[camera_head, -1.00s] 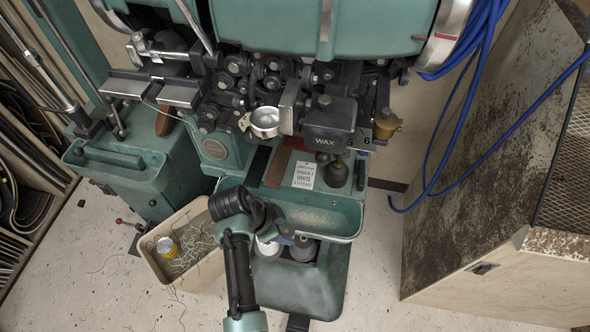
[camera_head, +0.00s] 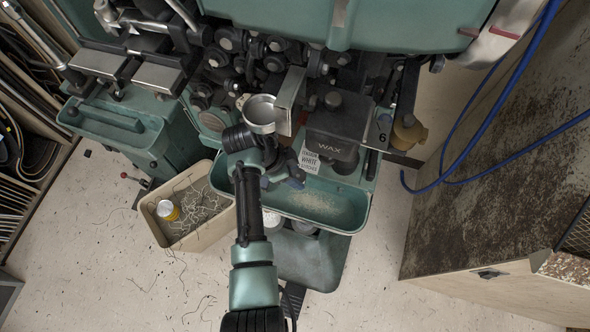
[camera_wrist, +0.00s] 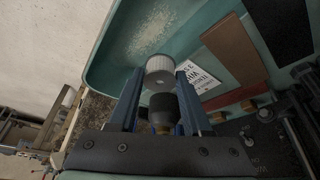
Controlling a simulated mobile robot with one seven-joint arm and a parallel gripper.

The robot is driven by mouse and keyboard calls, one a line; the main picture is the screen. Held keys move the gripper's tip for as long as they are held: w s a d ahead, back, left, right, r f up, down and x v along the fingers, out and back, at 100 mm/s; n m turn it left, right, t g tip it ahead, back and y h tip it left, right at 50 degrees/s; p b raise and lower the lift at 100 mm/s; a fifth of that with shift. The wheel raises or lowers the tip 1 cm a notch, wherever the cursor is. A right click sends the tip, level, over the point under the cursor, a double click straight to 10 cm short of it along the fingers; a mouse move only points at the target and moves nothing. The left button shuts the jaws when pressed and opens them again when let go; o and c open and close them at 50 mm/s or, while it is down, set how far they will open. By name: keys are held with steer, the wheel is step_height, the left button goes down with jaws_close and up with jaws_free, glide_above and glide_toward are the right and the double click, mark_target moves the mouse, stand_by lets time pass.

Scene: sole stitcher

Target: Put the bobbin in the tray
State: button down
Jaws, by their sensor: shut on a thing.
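In the head view my gripper (camera_head: 280,183) is over the left part of the green tray (camera_head: 350,215) at the front of the machine; I cannot make out the bobbin there. The tray also shows in the wrist view (camera_wrist: 108,48), with pale shavings beside and beyond the bobbin. The bobbin appears above the tray; I cannot tell the exact gap.
A black wax pot (camera_head: 335,135) overhangs the tray's back right. A metal cup (camera_head: 262,112) is close behind my gripper. A black knob-like part (camera_wrist: 163,105) shows between the fingers, apparently beyond them. A beige bin (camera_head: 215,238) with thread and a yellow can stands left.

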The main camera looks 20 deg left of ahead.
steer(key=shift+w+f+b, duration=0.1)
steer(key=shift+f+b, duration=4.95)
steer(key=shift+f, duration=1.05)
steer(key=shift+c, duration=1.3)
jaws_free()
steer(key=shift+r, duration=0.15)
